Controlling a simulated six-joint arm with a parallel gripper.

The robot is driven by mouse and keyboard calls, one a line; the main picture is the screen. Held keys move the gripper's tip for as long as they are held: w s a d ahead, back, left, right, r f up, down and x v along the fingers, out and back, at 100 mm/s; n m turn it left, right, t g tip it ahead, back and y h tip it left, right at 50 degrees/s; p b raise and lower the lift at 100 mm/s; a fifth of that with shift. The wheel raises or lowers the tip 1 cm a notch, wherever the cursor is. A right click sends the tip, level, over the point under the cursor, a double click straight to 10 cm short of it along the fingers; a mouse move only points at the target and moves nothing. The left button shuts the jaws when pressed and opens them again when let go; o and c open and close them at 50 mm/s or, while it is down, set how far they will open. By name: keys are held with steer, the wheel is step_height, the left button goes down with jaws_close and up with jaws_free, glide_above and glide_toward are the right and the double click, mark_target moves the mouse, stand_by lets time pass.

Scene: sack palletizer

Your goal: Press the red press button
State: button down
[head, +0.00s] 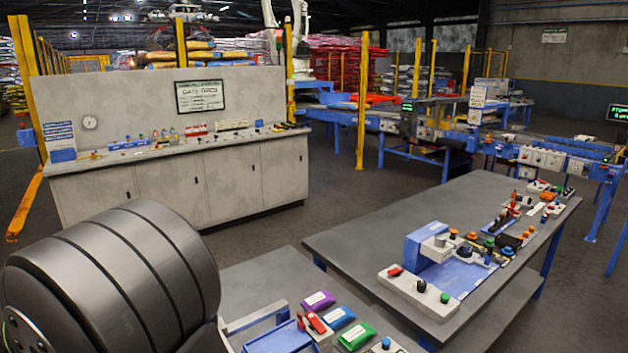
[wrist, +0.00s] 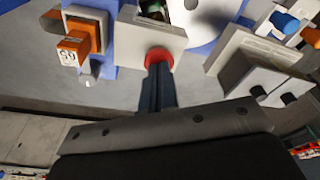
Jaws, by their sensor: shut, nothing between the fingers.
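In the wrist view a round red button (wrist: 159,56) sits on a pale grey box (wrist: 128,42). My gripper (wrist: 160,70) is shut and empty, its two dark fingers together. The fingertips are right at the red button and cover its lower middle. I cannot tell whether they touch it or how far it is pushed in. My gripper does not show in the head view. I cannot match this button surely to one of the red controls there.
In the wrist view an orange block (wrist: 72,46) with a white label stands left of the box, and grey boxes (wrist: 255,75) stand to the right. In the head view a dark table (head: 390,215) carries a blue fixture (head: 428,243) and several buttons. Coloured packs (head: 337,318) lie in front.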

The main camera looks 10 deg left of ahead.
steer(key=shift+f, duration=0.3)
steer(key=shift+r, duration=1.85)
step_height(320, 180, up, 7)
steer(key=shift+f, duration=4.1)
steer(key=shift+r, duration=0.1)
steer(key=shift+r, duration=1.95)
